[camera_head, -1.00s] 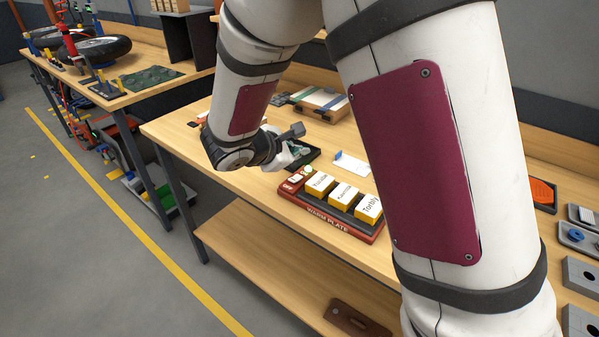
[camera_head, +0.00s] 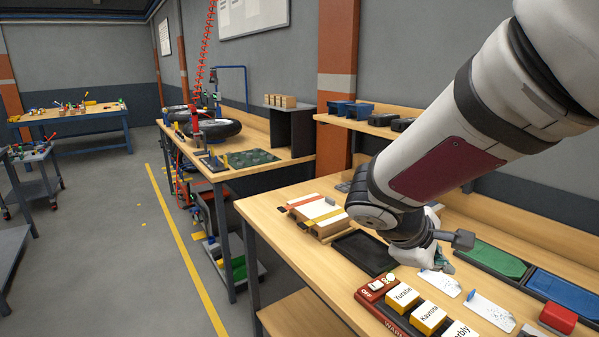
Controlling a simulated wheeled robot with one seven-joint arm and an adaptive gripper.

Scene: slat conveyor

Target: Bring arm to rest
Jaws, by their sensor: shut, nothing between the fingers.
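My white arm with a dark red panel reaches in from the upper right in the head view. It is bent at a dark wrist joint above the wooden bench (camera_head: 262,222). My gripper (camera_head: 441,264) hangs low over the bench, just behind a red warm plate (camera_head: 368,294). It is shut and empty. The fingertips are small and partly hidden by the wrist, so I cannot tell whether they touch anything. Yellow blocks with white name labels (camera_head: 428,317) stand on the warm plate.
A dark tray (camera_head: 352,262) and a slatted rack (camera_head: 318,214) lie left of my gripper. White cards (camera_head: 490,311), a green bin (camera_head: 485,260), a blue bin (camera_head: 565,293) and a red block (camera_head: 558,318) lie to its right.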

